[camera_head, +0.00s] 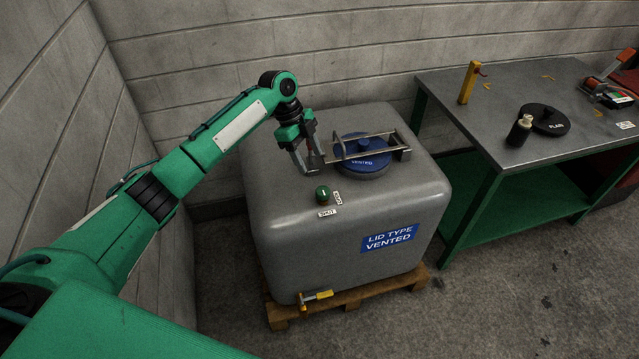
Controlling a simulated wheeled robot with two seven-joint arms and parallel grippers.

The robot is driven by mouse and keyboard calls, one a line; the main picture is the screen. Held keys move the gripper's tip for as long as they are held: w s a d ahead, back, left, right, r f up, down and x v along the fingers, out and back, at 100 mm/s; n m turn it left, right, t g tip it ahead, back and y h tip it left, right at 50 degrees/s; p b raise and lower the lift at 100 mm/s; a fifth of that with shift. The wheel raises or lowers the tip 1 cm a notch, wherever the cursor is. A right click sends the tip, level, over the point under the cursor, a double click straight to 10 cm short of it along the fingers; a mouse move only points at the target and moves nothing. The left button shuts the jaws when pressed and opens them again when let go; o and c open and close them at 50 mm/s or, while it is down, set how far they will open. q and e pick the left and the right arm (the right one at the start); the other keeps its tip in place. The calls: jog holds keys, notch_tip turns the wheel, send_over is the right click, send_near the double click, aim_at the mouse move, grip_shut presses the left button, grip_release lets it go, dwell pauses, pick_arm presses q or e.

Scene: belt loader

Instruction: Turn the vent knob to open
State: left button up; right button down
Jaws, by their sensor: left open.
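The green vent knob (322,193) sits on the top of the grey tank (280,235), near its front edge. Small white labels lie beside it, one in front reading "SHUT" and one to its right that is too small to read. My left gripper (309,169) is open, pointing down just behind and slightly left of the knob, apart from it. The blue lid (362,165), marked "VENTED", is on the tank top to the right of the gripper, with a metal bar frame (385,137) over it. My right gripper is not in view.
The tank stands on a wooden pallet (350,301) and has a yellow-handled valve (316,295) low in front. A metal-topped bench (455,92) at the right holds a black lid (549,119), a dark bottle (519,131) and a yellow tool (468,83). Block walls stand behind and left.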

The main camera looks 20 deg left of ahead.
aim_at(323, 190)
pick_arm(q)
jog(key=x, duration=1.1)
jog(key=shift+a+f+p, duration=0.1)
jog(key=shift+f+p, duration=0.1)
jog(key=shift+p, duration=0.15)
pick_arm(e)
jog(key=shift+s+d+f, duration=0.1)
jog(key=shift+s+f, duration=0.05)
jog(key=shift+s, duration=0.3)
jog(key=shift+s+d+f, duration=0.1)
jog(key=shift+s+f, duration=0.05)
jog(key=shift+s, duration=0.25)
